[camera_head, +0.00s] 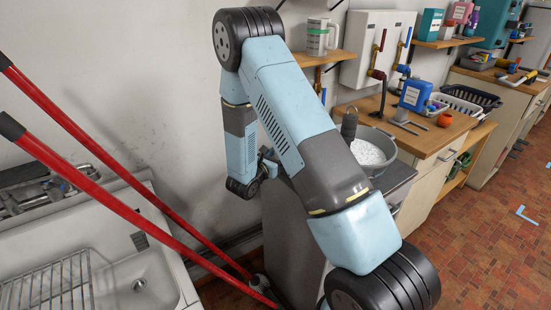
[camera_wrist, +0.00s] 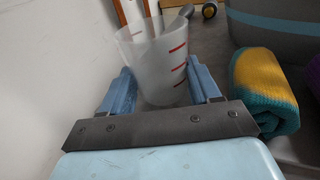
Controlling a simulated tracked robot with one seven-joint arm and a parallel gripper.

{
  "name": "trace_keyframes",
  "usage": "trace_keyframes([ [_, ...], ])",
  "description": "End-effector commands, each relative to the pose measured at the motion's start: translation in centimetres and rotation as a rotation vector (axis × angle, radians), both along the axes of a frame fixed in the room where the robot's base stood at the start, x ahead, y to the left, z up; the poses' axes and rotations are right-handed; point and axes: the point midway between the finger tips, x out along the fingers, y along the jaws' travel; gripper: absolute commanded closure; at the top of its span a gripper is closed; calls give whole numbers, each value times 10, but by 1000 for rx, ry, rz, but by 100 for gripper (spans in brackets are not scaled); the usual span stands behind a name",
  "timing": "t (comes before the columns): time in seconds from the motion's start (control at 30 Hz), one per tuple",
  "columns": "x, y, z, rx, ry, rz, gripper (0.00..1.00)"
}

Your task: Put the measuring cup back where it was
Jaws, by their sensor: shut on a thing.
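The measuring cup (camera_wrist: 155,62) is a translucent, frosted cup with red marks on its side. It stands between the two blue fingers of my gripper (camera_wrist: 160,72) in the wrist view, and the fingers are shut on it. The cup looks roughly upright. Its bottom is hidden low between the fingers, so I cannot tell if it touches the surface below. In the head view my gripper is mostly hidden behind my arm, and I cannot make out the cup there.
A rolled yellow and teal towel (camera_wrist: 263,90) lies right of my gripper, before a grey tub (camera_wrist: 275,25). A white wall (camera_wrist: 45,70) is close on the left. In the head view, a grey tub with white contents (camera_head: 370,152) and red handles (camera_head: 120,205) flank my arm.

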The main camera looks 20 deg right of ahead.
Motion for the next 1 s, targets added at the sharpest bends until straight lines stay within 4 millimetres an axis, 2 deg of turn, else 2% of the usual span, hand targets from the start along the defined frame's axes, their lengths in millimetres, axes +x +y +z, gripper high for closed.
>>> trace_keyframes([
  [0.4,0,0,-7,-1,0,0,70],
  [0.43,0,0,-7,-1,-1,0,35],
  [0.5,0,0,-7,-1,-1,0,29],
  [0.83,0,0,-4,0,-1,-1,28],
  [1.0,-13,16,-4,-1,0,3,28],
])
